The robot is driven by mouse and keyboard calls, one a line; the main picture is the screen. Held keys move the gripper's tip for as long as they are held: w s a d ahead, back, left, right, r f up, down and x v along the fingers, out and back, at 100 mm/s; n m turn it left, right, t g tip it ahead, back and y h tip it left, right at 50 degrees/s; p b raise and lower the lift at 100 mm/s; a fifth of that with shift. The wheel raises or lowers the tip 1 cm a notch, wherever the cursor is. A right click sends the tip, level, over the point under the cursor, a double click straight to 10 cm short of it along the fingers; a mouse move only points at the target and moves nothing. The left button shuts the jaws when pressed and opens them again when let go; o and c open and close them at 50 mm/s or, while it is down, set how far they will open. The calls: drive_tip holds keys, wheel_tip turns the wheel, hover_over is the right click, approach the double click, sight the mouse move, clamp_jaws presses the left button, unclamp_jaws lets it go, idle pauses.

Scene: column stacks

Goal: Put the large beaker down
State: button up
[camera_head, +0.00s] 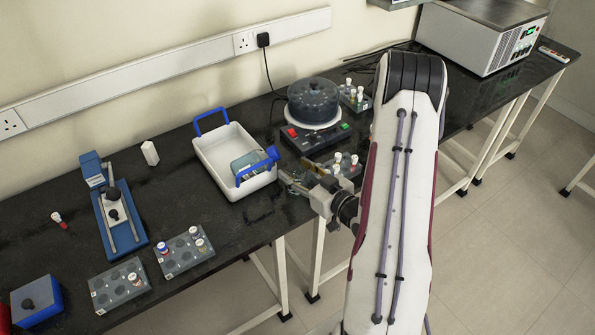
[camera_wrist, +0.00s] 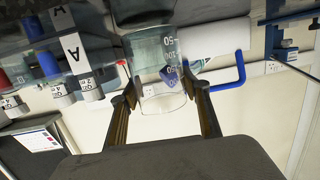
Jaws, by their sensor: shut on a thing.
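A clear large beaker (camera_wrist: 160,60) with white graduation marks fills the space between my fingers in the wrist view. My gripper (camera_wrist: 163,108) is shut on it, with one finger on each side of the glass. In the head view my gripper (camera_head: 300,178) is just right of the white tray, over the front part of the black bench. The beaker is hard to make out there, and I cannot tell whether its base touches the bench.
The white tray (camera_head: 208,160) with blue handles holds clear and blue items. A vial rack (camera_head: 342,166) stands close to the right of my gripper. A stirrer device (camera_head: 315,135) with a dark round-topped vessel is behind. Open bench (camera_head: 205,215) lies left of the tray's front.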

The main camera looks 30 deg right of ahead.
drive_tip(key=shift+f, duration=0.25)
drive_tip(key=o, duration=1.3)
drive_tip(key=shift+r, duration=0.15)
drive_tip(key=shift+v, duration=3.75)
drive_tip(key=shift+w, duration=0.1)
